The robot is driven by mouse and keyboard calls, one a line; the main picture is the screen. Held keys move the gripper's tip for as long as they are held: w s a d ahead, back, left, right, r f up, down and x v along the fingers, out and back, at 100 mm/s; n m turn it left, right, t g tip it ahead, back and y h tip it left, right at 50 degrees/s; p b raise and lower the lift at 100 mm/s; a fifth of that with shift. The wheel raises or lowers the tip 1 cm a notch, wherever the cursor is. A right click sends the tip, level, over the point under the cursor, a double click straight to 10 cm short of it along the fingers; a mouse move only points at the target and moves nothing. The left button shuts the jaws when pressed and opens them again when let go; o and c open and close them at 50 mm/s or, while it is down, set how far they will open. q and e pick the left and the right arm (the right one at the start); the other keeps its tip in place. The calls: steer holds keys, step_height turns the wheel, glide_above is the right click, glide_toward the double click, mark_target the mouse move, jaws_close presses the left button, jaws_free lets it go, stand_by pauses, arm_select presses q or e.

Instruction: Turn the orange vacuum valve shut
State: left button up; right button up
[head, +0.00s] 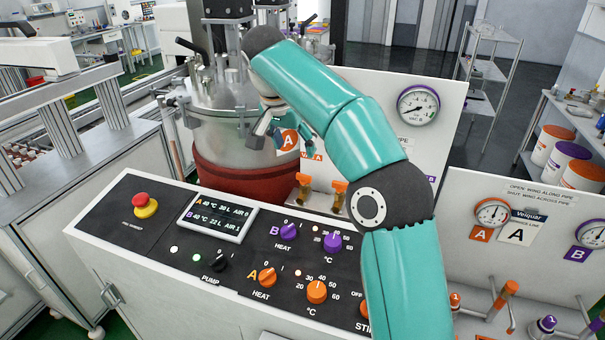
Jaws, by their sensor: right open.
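My right gripper (281,132) is open beside the metal vessel, in front of the orange A label, and my right arm reaches up across the picture. Orange valve wings (304,184) stand below the gripper, in front of the white gauge panel, apart from it. A second orange wing (340,190) is close to the arm. At the right, another orange wing valve (503,292) sits on pipework under the A gauge (492,213). I cannot tell which one is the vacuum valve. My left gripper is not in view.
The control panel (113,232) with orange and purple knobs and a red stop button (141,198) fills the front. The steel vessel (220,112) with a red band (235,182) stands behind it. A round gauge (418,107) is on the back panel. A purple valve (546,324) is at lower right.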

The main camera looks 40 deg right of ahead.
mark_target(303, 175)
steer(key=x, duration=1.1)
steer(key=shift+f, duration=0.1)
